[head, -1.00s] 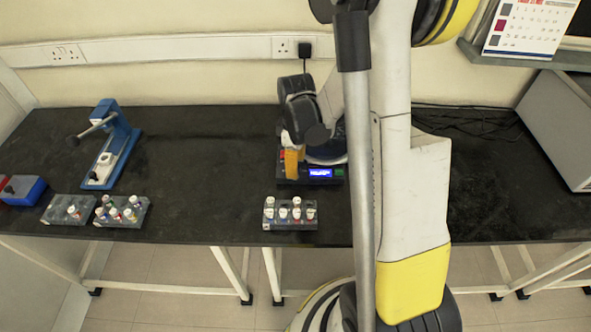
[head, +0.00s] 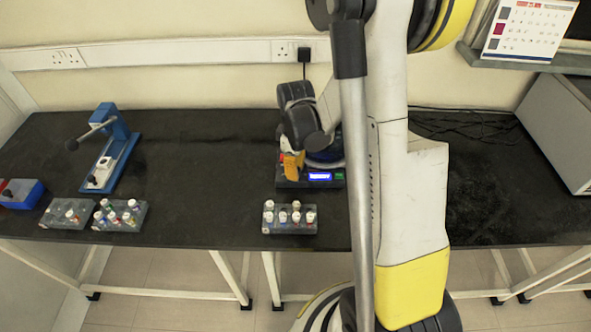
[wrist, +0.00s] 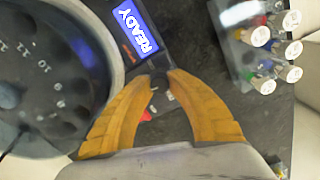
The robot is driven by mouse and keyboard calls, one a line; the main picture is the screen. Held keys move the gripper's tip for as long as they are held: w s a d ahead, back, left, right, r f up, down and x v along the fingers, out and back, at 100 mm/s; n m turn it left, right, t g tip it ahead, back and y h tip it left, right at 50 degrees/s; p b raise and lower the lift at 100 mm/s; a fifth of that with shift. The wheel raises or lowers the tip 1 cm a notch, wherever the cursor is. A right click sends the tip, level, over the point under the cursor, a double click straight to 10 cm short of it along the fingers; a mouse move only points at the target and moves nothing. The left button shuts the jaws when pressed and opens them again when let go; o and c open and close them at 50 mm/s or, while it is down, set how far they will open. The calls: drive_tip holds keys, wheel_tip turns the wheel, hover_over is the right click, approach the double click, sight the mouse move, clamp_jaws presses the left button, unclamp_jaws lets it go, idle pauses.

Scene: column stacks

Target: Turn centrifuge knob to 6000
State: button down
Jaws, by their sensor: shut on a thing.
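The centrifuge (head: 308,184) is a dark unit with a round rotor bowl, on the black bench below my arm. Its lit blue display (head: 320,177) reads READY in the wrist view (wrist: 137,27). In the wrist view the rotor (wrist: 45,80), with numbered holes, fills the left side. My gripper's orange fingers (wrist: 159,82) come together on a small dark knob (wrist: 160,80) on the front panel, just below the display. The fingertips hide most of the knob, and its setting cannot be read. In the head view my gripper (head: 291,168) is at the panel's left part.
A clear rack of capped tubes (head: 290,218) stands in front of the centrifuge. More racks (head: 120,215), a blue press-like device (head: 112,150) and a blue-red box (head: 20,193) are at the left. The bench between is clear. A grey cabinet (head: 560,125) stands at the right.

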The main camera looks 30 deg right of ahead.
drive_tip(key=m, duration=0.3)
drive_tip(key=shift+m+b, duration=0.35)
drive_tip(key=shift+m, duration=0.05)
drive_tip(key=m, duration=0.4)
drive_tip(key=shift+m, duration=0.3)
drive_tip(key=m+b, duration=0.1)
drive_tip(key=m, duration=0.3)
drive_tip(key=shift+d+m, duration=0.1)
drive_tip(key=shift+m, duration=2.3)
drive_tip(key=c, duration=1.2)
unclamp_jaws()
drive_tip(key=shift+c, duration=0.2)
